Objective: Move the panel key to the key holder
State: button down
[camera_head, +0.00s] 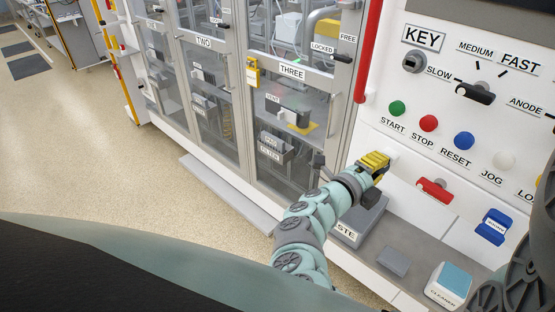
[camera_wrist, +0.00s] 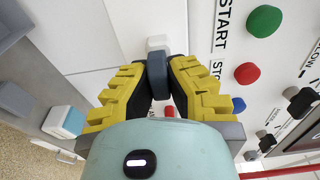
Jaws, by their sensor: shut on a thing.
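My gripper (camera_head: 375,160) has yellow fingers and is near the white control panel, below the START and STOP buttons. In the wrist view my gripper (camera_wrist: 157,78) is shut on a dark blue-grey piece, which looks like the panel key (camera_wrist: 157,68). The key is mostly hidden in the head view. A small white block (camera_wrist: 158,42), perhaps the key holder, lies just beyond the fingertips; it also shows in the head view (camera_head: 392,155). I cannot tell whether the key touches it. The grey key switch (camera_head: 414,62) under the KEY label holds no visible key.
Green (camera_head: 397,108), red (camera_head: 428,123) and blue (camera_head: 464,140) buttons stick out above my gripper. A red handle-like part (camera_head: 435,190) and a blue one (camera_head: 494,226) sit to its right. A cleaner box (camera_head: 449,286) stands on the ledge. Glass doors (camera_head: 285,100) are left.

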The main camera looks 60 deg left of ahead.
jog(key=shift+w, duration=0.4)
jog(key=c, duration=1)
grip_release()
jog(key=s, duration=0.8)
jog(key=s+d, duration=0.1)
jog(key=s, duration=0.3)
